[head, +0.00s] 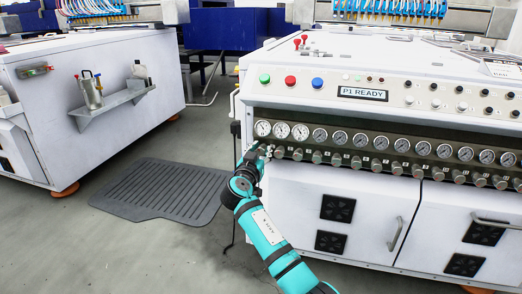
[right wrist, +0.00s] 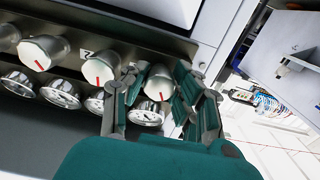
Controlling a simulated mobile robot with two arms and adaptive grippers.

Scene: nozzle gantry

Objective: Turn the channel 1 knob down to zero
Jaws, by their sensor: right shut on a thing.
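The channel 1 knob (right wrist: 158,85) is the end knob of the row, silvery with a red pointer line. My right gripper (right wrist: 155,92) has its fingers around it and is shut on it. In the head view the right gripper (head: 264,149) reaches the left end of the knob row and largely hides this knob. The channel 1 gauge (head: 262,128) sits just above it, its needle too small to read. In the right wrist view that gauge (right wrist: 146,113) is partly covered by a finger. My left gripper is not in view.
The neighbouring knob (right wrist: 100,66), beside a "2" label, stands close to the fingers. More knobs and gauges run right along the white cabinet (head: 330,185). A display (head: 362,94) reads "P1 READY". A grey mat (head: 165,190) lies on the floor.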

